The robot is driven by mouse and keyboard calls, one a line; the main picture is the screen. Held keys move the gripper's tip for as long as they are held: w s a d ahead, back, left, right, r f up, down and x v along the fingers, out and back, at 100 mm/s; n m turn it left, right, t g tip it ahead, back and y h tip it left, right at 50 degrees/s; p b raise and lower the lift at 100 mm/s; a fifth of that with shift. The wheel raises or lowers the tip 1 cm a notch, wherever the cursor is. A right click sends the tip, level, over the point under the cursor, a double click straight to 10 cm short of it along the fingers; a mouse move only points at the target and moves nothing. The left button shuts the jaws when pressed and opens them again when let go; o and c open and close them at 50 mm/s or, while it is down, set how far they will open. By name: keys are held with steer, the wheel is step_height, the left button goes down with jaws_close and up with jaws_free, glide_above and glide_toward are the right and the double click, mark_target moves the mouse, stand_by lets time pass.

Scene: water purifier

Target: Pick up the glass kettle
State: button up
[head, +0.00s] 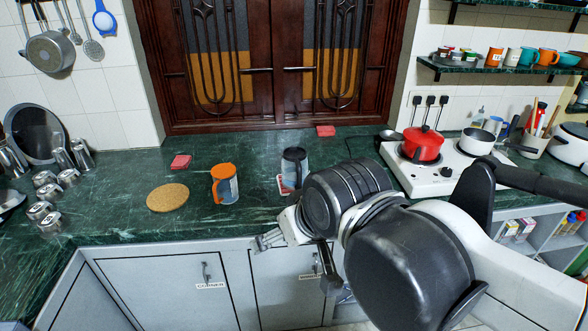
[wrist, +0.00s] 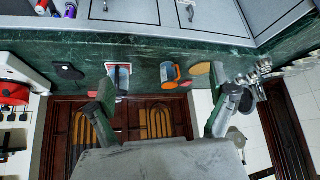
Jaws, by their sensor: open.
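Two jug-like vessels stand upright on the green counter. One has an orange lid and handle and a greyish body (head: 229,188); the other has a black top and a pale lower body (head: 294,168) and stands on a small red-edged pad. I cannot tell for certain which is the glass kettle. My gripper (head: 298,263) is open and empty in front of the counter edge, apart from both. In the wrist view, turned upside down, the orange-lidded jug (wrist: 169,72) appears between the spread fingers (wrist: 168,93), and the black-topped one shows near the left finger (wrist: 119,79).
A round cork mat (head: 167,198) lies left of the jugs. Several metal cups (head: 42,210) stand at the far left. A white stove (head: 430,178) with a red pot (head: 422,144) is at right. Red pads (head: 181,162) lie near the wall. The counter front is clear.

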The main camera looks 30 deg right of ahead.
steer(key=c, duration=1.7)
steer(key=shift+c, duration=0.2)
steer(key=shift+w+r, duration=0.1)
